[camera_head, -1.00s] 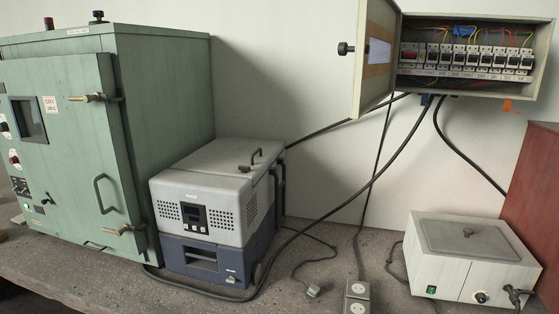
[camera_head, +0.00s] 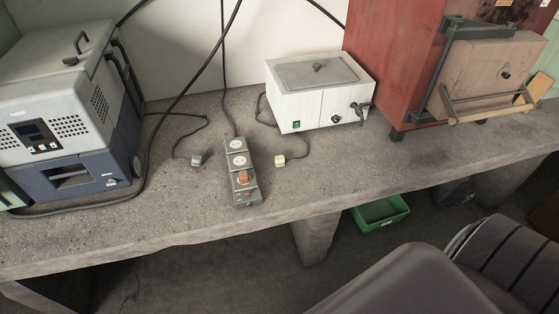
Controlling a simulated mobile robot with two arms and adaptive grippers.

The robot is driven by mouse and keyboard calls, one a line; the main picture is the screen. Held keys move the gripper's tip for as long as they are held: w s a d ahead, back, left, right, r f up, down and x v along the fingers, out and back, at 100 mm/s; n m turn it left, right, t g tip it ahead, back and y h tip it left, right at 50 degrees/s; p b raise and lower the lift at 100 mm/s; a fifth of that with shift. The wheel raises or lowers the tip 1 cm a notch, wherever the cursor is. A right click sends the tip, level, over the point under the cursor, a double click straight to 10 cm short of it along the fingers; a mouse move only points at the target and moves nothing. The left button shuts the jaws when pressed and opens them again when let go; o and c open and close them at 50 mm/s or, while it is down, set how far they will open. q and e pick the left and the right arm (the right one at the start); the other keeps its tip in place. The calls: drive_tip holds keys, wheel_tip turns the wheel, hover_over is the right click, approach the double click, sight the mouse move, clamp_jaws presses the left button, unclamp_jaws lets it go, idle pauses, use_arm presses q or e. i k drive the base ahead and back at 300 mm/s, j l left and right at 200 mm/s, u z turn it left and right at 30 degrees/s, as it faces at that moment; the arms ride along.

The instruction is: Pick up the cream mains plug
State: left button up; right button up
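The cream mains plug (camera_head: 280,160) lies on the concrete bench (camera_head: 225,208), right of the power strip and apart from it. Its dark cord runs up to the white box-shaped bath (camera_head: 320,93) behind it. The power strip (camera_head: 242,172) lies on the bench with two pale round sockets and an orange-brown part nearer the front. A grey plug (camera_head: 198,160) on a dark cord lies left of the strip. Neither gripper is in view.
A grey and blue unit (camera_head: 62,125) stands on the left, with a dark cable along its base. A red oven (camera_head: 400,60) with an open-framed door and bar handle stands at right. A green tray (camera_head: 380,214) sits below the bench. The front of the bench is clear.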

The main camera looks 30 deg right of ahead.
sight(280, 161)
drive_tip(key=i+z, duration=0.25)
drive_tip(key=i, duration=0.2)
drive_tip(key=i+j+z, duration=0.2)
drive_tip(key=i, duration=0.25)
